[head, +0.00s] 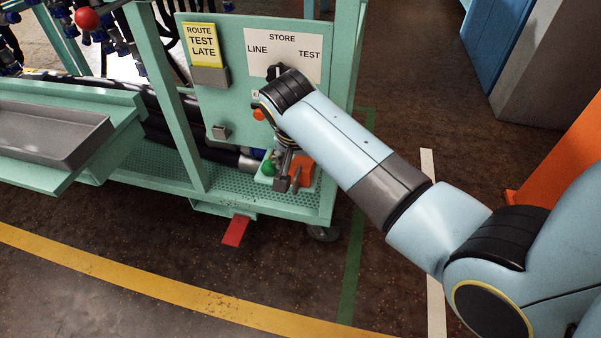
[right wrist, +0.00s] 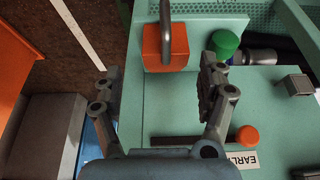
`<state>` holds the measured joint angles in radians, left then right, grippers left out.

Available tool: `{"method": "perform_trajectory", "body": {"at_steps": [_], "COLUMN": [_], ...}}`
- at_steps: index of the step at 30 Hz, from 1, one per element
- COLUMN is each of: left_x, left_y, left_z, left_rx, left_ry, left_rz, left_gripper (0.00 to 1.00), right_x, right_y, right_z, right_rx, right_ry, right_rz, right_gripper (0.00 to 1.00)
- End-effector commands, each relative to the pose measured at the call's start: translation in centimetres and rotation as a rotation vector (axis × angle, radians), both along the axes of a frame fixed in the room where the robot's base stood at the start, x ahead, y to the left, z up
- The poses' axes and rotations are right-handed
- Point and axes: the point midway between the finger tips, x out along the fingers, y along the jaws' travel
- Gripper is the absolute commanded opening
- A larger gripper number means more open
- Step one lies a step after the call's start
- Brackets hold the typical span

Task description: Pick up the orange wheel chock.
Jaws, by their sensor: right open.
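The orange wheel chock (head: 303,170) sits at the right end of the green cart's lower shelf, partly hidden by my right gripper in the head view. In the right wrist view the chock (right wrist: 166,50) is an orange block with a grey loop handle, ahead of the fingertips. My right gripper (head: 288,180) points down at the chock, with its fingers open and nothing held. In the right wrist view its two fingers (right wrist: 161,80) are spread wider than the chock, which lies roughly between their lines. I cannot tell the remaining gap exactly. My left gripper is not in view.
The cart's green panel (head: 235,70) rises behind, with an orange knob (right wrist: 247,136) and a small grey bracket (right wrist: 295,84). A cart post stands right of the chock.

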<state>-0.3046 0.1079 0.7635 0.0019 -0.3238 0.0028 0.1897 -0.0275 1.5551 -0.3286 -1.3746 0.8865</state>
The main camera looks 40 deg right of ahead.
Motion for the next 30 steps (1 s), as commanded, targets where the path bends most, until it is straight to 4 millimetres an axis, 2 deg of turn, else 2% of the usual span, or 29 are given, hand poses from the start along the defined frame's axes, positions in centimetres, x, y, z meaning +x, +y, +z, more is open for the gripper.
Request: {"method": "perform_trajectory", "body": {"at_steps": [5,9,19,30], "left_x": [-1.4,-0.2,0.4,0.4], "left_y": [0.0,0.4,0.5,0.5], "left_z": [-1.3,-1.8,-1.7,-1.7], "left_rx": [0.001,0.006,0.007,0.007], "left_ry": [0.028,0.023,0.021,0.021], "left_rz": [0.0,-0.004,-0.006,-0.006], "left_gripper": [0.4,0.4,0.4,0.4], "right_x": [1.1,1.8,2.1,2.1], "right_y": [-0.6,-1.2,-1.4,-1.4], "right_z": [-2.5,-4.3,-4.6,-4.6], "right_rx": [-0.002,-0.001,0.0,0.001], "right_ry": [0.004,0.005,0.0,0.001], "right_rz": [0.0,0.0,0.001,0.001], "right_gripper": [0.75,0.75,0.75,0.27]}}
